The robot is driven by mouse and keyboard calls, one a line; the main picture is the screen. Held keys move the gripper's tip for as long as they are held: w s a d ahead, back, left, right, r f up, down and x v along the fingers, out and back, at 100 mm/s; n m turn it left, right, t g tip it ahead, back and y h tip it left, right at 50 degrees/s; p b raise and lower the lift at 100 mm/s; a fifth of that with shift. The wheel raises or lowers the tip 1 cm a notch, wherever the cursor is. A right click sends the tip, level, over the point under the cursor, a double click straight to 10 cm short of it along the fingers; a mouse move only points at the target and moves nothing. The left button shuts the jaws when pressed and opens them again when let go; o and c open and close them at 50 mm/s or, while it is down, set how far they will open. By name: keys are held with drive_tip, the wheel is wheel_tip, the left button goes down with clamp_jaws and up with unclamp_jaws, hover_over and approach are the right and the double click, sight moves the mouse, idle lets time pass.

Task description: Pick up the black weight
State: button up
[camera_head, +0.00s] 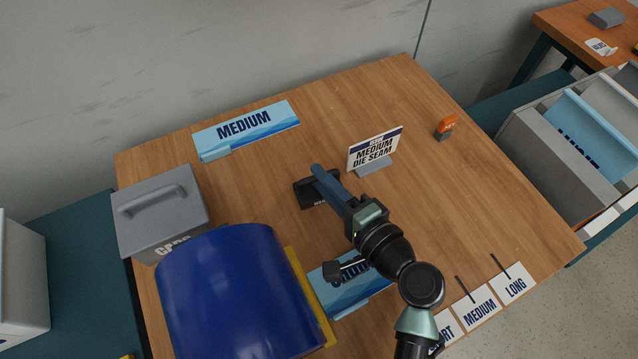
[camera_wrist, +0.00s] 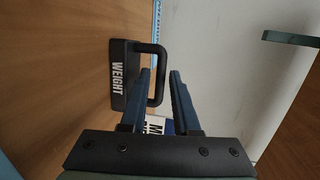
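The black weight (camera_head: 305,194) sits on the wooden table near its middle, partly hidden behind my gripper in the head view. In the wrist view the weight (camera_wrist: 128,80) shows white "WEIGHT" lettering and a black loop handle facing my gripper. My gripper (camera_wrist: 161,71) is open, with one dark blue finger on each side of a gap. The outer part of the handle lies between the fingertips in that view. I cannot tell whether a finger touches it. The head view shows my gripper (camera_head: 318,170) at the weight from above.
A "MEDIUM DIE SEAM" sign (camera_head: 374,152) stands close to the right of the weight. An orange-and-grey object (camera_head: 445,128) is farther right. A grey box (camera_head: 160,205) and large blue curved object (camera_head: 228,295) fill the left. A blue "MEDIUM" sign (camera_head: 245,127) lies at the back.

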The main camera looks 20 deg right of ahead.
drive_tip(key=x, duration=0.5)
drive_tip(key=shift+d, duration=0.1)
clamp_jaws()
idle(1.2)
drive_tip(key=shift+r, duration=0.15)
